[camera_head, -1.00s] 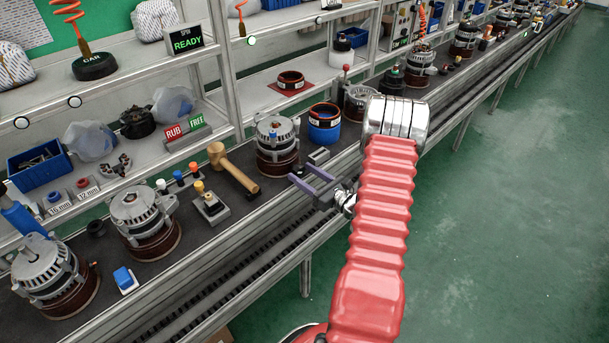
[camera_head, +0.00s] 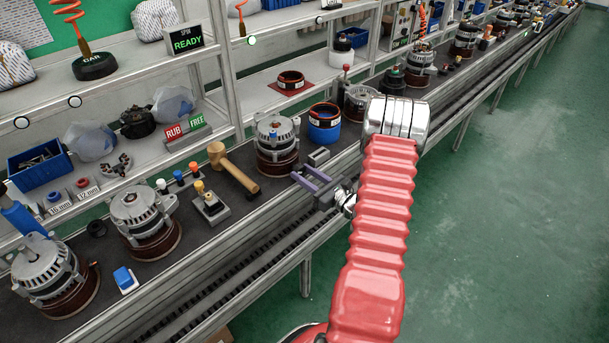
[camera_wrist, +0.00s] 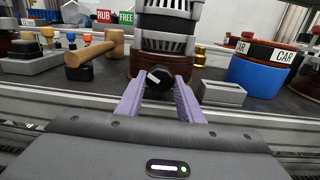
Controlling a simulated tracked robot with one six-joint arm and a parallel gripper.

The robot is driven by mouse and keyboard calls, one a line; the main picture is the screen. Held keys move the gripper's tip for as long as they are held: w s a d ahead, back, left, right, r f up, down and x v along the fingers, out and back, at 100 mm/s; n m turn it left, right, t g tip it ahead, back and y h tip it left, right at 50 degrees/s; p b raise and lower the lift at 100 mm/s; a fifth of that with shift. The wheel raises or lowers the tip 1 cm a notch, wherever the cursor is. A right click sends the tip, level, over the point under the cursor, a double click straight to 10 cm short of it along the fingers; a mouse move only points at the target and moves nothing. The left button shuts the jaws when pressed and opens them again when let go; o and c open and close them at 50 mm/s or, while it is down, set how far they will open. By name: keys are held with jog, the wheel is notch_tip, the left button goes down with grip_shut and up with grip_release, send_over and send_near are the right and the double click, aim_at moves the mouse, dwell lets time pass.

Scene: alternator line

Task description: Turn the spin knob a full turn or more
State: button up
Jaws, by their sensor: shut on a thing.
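The spin knob (camera_wrist: 158,80) is a small black round knob with a white mark in the wrist view. It sits at the foot of an alternator (camera_wrist: 168,25), which also shows in the head view (camera_head: 277,132). My gripper (camera_wrist: 158,88) is shut on the knob, with one purple finger on each side. In the head view my gripper (camera_head: 305,177) reaches over the line's front edge, and I cannot make out the knob there. The white mark slants in the wrist view.
A wooden mallet (camera_head: 232,168) lies left of the alternator. A small grey block (camera_head: 318,156) and a blue-banded CAR cylinder (camera_head: 324,123) stand to the right. RUB and FREE signs (camera_head: 185,132) stand behind. The green floor (camera_head: 510,210) is clear at right.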

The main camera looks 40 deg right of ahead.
jog(key=n, duration=0.4)
jog(key=shift+n, duration=2.2)
jog(key=shift+a, duration=0.1)
jog(key=o, duration=1.1)
jog(key=shift+m, duration=0.3)
